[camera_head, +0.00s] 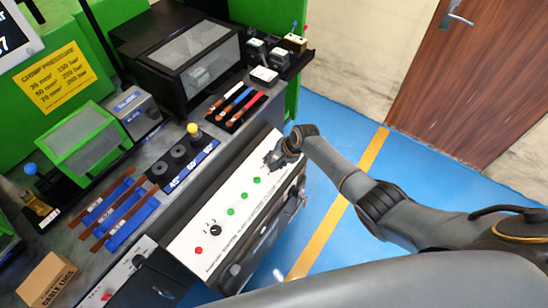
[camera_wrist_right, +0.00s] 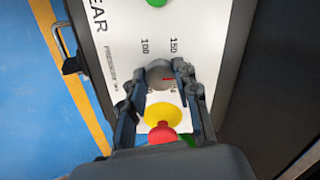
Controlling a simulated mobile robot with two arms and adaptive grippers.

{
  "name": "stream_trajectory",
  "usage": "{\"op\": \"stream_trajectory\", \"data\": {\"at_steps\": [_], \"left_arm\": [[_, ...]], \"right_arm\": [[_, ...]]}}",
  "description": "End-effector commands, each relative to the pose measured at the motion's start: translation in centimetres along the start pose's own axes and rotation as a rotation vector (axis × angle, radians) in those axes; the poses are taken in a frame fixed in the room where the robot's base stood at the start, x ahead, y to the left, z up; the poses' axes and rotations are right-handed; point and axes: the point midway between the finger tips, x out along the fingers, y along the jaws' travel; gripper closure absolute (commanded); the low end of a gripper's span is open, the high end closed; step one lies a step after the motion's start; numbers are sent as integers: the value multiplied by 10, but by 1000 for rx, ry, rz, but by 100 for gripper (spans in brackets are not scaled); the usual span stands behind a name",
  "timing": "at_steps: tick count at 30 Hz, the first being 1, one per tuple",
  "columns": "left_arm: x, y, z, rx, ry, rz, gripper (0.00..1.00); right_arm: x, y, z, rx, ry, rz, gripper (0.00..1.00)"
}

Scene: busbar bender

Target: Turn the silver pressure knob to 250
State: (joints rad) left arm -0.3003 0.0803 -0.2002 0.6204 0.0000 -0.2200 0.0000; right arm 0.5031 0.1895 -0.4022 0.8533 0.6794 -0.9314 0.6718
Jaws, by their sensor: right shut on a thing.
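The silver pressure knob (camera_wrist_right: 158,73) sits on the white control panel (camera_wrist_right: 118,24) in the right wrist view. A short red mark shows on the knob, toward its right side in that picture. The printed numbers 100 and 150 are readable near it; other scale numbers are partly covered by my finger. My right gripper (camera_wrist_right: 160,78) is shut on the knob, with one finger on each side. In the head view my right gripper (camera_head: 275,158) is at the far end of the white panel (camera_head: 192,235) and hides the knob. My left gripper is not in view.
A red button on a yellow base (camera_wrist_right: 163,113) lies between my fingers, close to the knob. The panel also carries green buttons (camera_head: 244,196), a black selector (camera_head: 215,230) and a red button (camera_head: 198,250). A metal handle (camera_wrist_right: 62,45) sticks out beside the panel. Blue floor is free beyond.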

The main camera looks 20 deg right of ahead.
Motion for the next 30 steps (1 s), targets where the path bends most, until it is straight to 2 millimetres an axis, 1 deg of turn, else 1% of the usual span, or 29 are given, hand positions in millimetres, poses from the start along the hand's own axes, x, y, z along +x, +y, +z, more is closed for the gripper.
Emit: {"op": "stream_trajectory", "data": {"at_steps": [1,12,24,30], "left_arm": [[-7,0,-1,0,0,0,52],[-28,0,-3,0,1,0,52],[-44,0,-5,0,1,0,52],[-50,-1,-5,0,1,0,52]], "right_arm": [[-2,-1,1,46,-3,-2,100],[-2,-1,1,397,-3,-20,100],[-1,0,1,764,-2,-39,100],[-1,0,1,909,-2,-46,100]]}}
